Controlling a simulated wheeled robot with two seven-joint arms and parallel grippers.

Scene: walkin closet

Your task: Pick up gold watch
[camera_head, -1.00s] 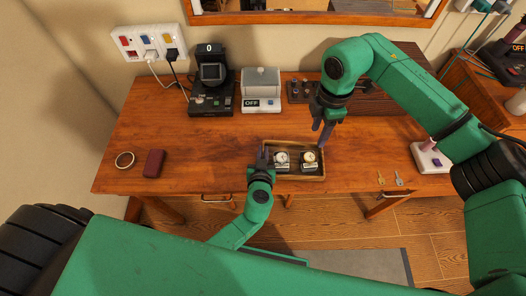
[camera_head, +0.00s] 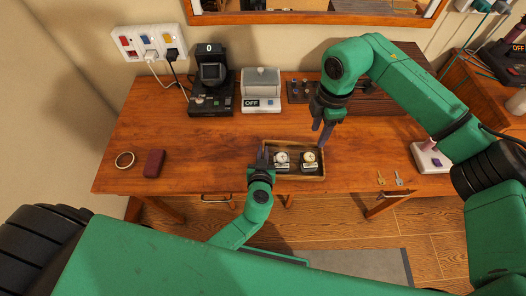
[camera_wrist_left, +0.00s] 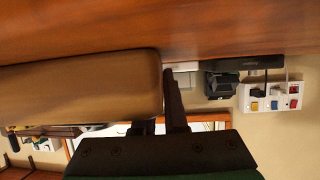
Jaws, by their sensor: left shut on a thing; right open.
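The gold watch (camera_head: 309,157) sits on a dark cushion in the right part of a small wooden tray (camera_head: 315,178) on the desk. A silver-white watch (camera_head: 281,158) sits to its left in the same tray. My left gripper (camera_head: 264,157) is at the tray's left end and is shut on its left wall. In the left wrist view the tray's tan side (camera_wrist_left: 80,85) fills the left, with my left gripper's fingers (camera_wrist_left: 158,115) around its end. My right gripper (camera_head: 322,135) is open, pointing down by the tray's far right corner, apart from the gold watch.
A black device (camera_head: 212,80) and a grey box marked OFF (camera_head: 261,90) stand at the back of the wooden desk (camera_head: 200,140). A red case (camera_head: 153,163) and a round dish (camera_head: 124,160) lie at left. Two keys (camera_head: 390,180) lie right of the tray. The desk's left middle is clear.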

